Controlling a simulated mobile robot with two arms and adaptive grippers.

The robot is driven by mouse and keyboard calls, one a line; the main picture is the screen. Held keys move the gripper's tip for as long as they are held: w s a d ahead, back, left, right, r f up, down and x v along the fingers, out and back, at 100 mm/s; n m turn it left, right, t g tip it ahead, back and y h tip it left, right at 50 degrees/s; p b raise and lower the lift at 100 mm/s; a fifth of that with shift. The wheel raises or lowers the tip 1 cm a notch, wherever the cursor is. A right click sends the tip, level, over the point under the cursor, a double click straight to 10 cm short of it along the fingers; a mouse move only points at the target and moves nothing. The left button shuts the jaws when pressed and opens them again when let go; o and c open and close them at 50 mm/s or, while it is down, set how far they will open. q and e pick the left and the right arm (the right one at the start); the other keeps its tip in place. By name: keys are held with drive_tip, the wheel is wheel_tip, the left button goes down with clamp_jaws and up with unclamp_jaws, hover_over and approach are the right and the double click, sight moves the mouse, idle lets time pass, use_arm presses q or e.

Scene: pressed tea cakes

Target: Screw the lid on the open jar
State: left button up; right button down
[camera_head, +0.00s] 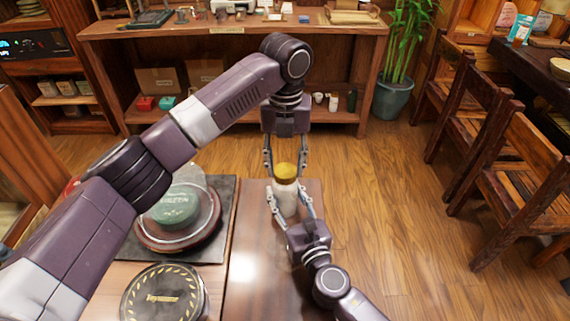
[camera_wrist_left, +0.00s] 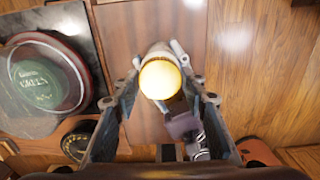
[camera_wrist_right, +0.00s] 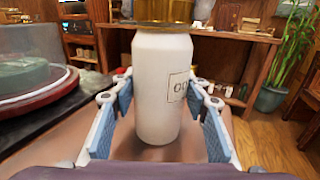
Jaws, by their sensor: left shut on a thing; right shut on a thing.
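My left gripper (camera_head: 285,165) points down and is shut on the lid. I cannot tell whether the threads are engaged.
A green tea cake (camera_head: 178,207) lies on a round stand on a dark mat (camera_head: 228,205), left of the jar. A dark round tin (camera_head: 163,295) with gold marks is nearer. Shelves (camera_head: 225,70) stand behind. Chairs (camera_head: 520,190) are at the right; the floor between is clear.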

use_arm(q)
drive_tip(key=shift+m, duration=0.9)
drive_tip(key=o, duration=0.8)
drive_tip(key=shift+r, duration=0.1)
wheel_tip(320, 180, up, 12)
drive_tip(key=shift+f, duration=0.1)
use_arm(e)
drive_tip(key=c, duration=1)
unclamp_jaws()
drive_tip(key=shift+c, duration=0.2)
